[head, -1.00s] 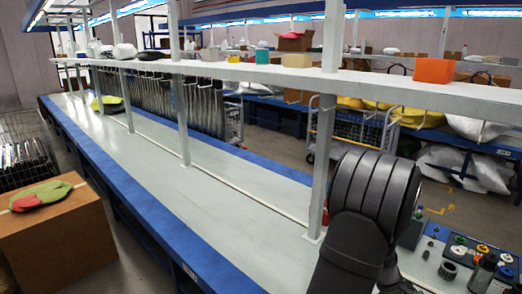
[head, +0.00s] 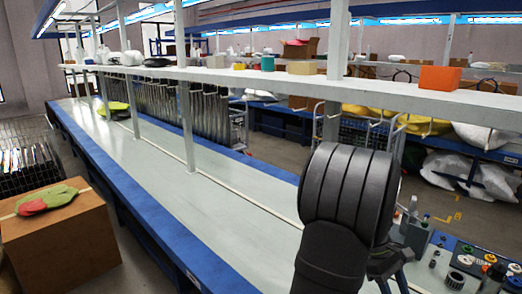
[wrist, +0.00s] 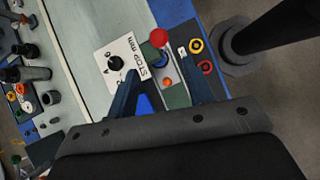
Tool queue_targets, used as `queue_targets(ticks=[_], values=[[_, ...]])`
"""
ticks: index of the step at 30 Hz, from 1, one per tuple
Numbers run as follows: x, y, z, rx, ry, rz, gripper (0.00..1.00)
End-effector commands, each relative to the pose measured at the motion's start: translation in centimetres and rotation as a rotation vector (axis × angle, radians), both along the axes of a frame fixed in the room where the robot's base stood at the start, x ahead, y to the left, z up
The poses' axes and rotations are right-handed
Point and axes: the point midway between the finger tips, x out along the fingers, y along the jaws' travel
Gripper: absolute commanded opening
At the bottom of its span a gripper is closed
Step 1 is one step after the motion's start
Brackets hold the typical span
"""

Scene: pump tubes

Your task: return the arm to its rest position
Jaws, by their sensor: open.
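My gripper (wrist: 160,78) is open in the wrist view, with its two dark fingers spread apart and no object held between them. Beyond the fingers lie a white plate (wrist: 122,66) with a black knob and the word STOP, a red round knob (wrist: 159,37) and a small green block (wrist: 177,97). In the head view my dark arm link stands large at right of centre, hiding part of the bench. Only part of my gripper (head: 392,270) shows behind it, low at the right.
The long grey bench (head: 215,205) is mostly clear left of my arm. A shelf (head: 225,76) on posts runs above it, carrying an orange box (head: 440,79). Small parts crowd the bench's right end. A cardboard box (head: 60,245) stands at left.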

Motion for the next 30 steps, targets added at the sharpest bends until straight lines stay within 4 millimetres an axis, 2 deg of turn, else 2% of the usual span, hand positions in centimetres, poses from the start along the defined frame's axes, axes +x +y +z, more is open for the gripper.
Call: queue_targets(ticks=[21, 30], values=[[-6.8, -4.7, -11.9, 0.003, 0.002, -0.001, 0.47], [-7.4, -5.5, -11.7, 0.093, -0.094, -0.002, 0.47]])
